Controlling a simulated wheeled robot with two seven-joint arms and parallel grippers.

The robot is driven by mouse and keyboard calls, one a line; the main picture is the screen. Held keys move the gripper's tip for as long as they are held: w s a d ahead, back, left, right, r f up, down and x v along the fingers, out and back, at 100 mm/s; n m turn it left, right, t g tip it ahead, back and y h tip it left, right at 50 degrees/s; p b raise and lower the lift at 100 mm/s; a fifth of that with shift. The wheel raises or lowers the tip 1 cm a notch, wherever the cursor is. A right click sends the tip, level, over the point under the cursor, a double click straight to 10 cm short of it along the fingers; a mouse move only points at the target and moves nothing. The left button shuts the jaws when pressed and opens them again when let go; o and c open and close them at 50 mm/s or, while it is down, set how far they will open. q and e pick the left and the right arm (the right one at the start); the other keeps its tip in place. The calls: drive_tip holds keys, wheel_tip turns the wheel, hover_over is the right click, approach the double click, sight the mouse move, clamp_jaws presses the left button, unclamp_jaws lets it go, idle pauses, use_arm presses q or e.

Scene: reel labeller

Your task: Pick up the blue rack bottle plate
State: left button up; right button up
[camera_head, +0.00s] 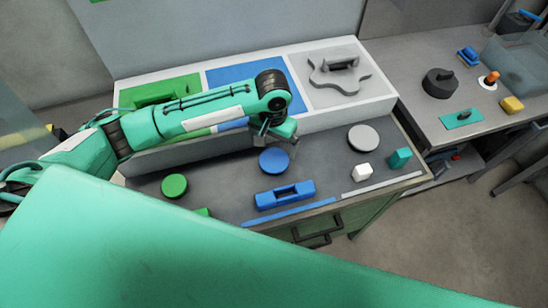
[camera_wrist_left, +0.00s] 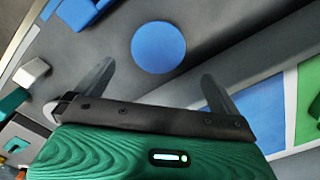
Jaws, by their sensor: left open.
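A round flat blue disc (camera_head: 274,160) lies on the dark table top, just below my left gripper (camera_head: 280,141). In the left wrist view the blue disc (camera_wrist_left: 158,46) shows between and beyond the two spread fingers of the left gripper (camera_wrist_left: 157,72), which is open with nothing between its fingers. A blue block with a handle slot (camera_head: 285,194) lies nearer the table's front edge; part of it shows at the top left of the left wrist view (camera_wrist_left: 82,10). I cannot tell from looks alone which blue piece the task names. My right gripper is not in view.
A raised white tray (camera_head: 385,100) with green, blue and grey panels stands behind; a grey handled plate (camera_head: 340,72) lies on the grey panel. A green disc (camera_head: 174,186), grey disc (camera_head: 363,138), white cube (camera_head: 362,172) and teal block (camera_head: 400,159) are nearby. A side table stands right.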

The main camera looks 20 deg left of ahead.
sight(274, 159)
use_arm(q)
wheel_tip(274, 159, down, 4)
drive_tip(key=shift+r, duration=0.1)
drive_tip(key=shift+f+p, duration=0.5)
wheel_tip(274, 159, down, 4)
drive_tip(key=shift+s+d+r+p, duration=0.1)
drive_tip(key=shift+r+p, duration=0.1)
drive_tip(key=shift+p, duration=0.55)
drive_tip(key=shift+f, duration=0.5)
drive_tip(key=c, duration=1)
drive_tip(key=shift+o, duration=0.2)
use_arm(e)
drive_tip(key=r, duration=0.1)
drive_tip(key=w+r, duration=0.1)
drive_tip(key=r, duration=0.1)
